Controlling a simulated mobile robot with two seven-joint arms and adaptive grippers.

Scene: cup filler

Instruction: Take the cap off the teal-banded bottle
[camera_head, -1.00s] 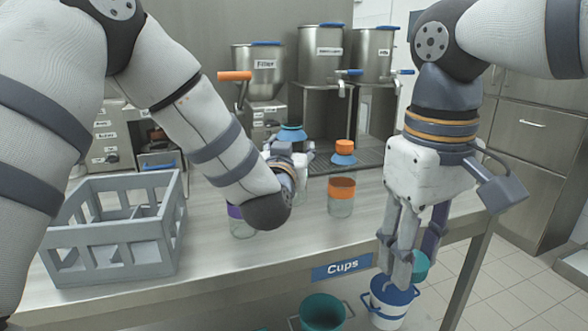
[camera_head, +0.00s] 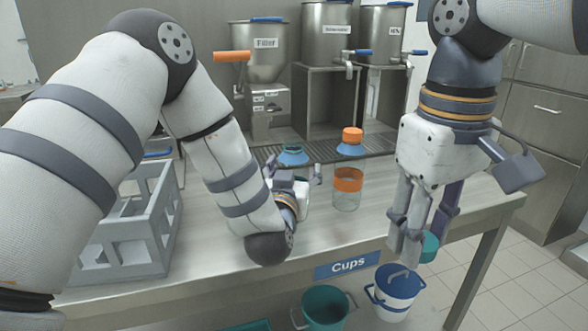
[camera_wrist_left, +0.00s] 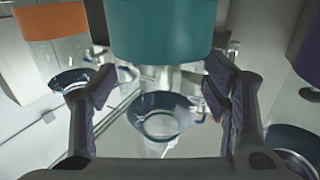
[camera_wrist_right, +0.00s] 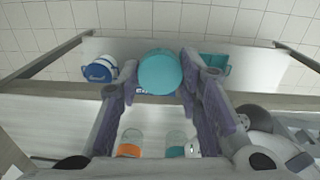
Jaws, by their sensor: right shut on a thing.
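The teal-banded bottle (camera_wrist_left: 160,30) fills the top centre of the left wrist view. In the right wrist view its teal band (camera_wrist_right: 176,152) shows near the bottom. My left gripper (camera_head: 296,188) is beside it on the counter; in the left wrist view its fingers (camera_wrist_left: 160,90) stand open on either side of the bottle, and I cannot tell if they touch it. My right gripper (camera_head: 418,240) is shut on a round teal cap (camera_wrist_right: 160,72), out past the counter's front edge. The cap (camera_head: 430,247) is partly behind the fingers in the head view.
An orange-banded bottle (camera_head: 348,182) stands right of my left gripper. Teal-topped (camera_head: 293,154) and orange-topped (camera_head: 351,142) blue cones stand behind. A grey crate (camera_head: 125,235) is left.

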